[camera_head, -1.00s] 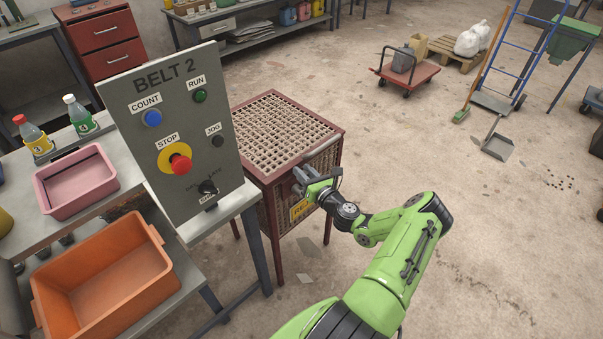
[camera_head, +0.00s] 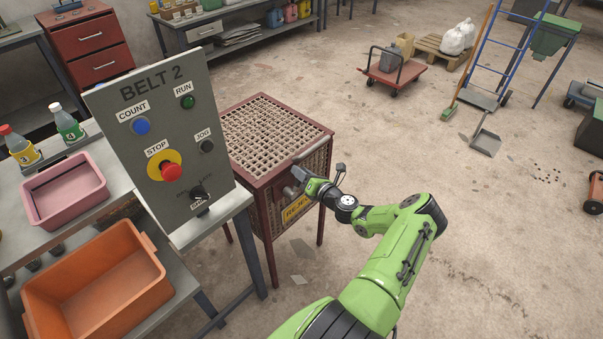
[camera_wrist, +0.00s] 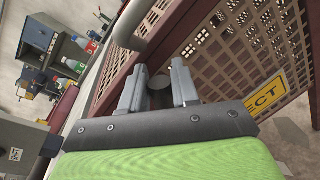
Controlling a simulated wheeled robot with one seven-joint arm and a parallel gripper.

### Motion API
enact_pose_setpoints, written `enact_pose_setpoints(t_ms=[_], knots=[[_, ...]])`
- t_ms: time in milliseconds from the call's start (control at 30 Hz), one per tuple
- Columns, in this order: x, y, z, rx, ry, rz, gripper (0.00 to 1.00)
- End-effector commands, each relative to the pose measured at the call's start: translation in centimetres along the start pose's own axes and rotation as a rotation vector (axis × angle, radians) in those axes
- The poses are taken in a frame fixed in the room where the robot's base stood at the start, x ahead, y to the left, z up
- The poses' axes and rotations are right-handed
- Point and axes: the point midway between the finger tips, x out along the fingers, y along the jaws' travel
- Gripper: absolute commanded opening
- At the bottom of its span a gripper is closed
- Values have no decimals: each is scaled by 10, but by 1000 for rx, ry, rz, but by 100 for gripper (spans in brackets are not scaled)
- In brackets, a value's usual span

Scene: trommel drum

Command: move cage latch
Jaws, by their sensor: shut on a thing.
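The reject cage (camera_head: 262,178) is a dark red frame with mesh sides and a mesh top, beside the control panel. Its latch, a small grey rounded piece (camera_wrist: 158,84), shows between my finger pads in the wrist view. My gripper (camera_head: 297,182) is at the upper part of the cage's front face, above the yellow reject sign (camera_head: 297,211). In the wrist view my gripper (camera_wrist: 159,80) is shut on the latch, with its two fingers on either side of it. The fingers hide most of the latch.
A grey bar handle (camera_wrist: 132,24) lies just beyond my fingers. The BELT 2 panel (camera_head: 165,135) with its red stop button stands close on the left. An orange bin (camera_head: 95,280) and a pink tray (camera_head: 64,192) are further left.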

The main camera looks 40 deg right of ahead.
Motion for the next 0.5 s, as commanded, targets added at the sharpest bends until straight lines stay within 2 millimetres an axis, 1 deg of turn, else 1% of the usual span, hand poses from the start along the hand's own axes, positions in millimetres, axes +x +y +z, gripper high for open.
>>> enact_pose_setpoints(t_ms=[200,233,333,500], knots=[[-1,-2,-1,-1,2,-4,0],[-1,-2,-1,-1,2,-4,33],[0,-1,-1,-1,2,-4,48],[0,-1,-1,-2,1,-2,48]])
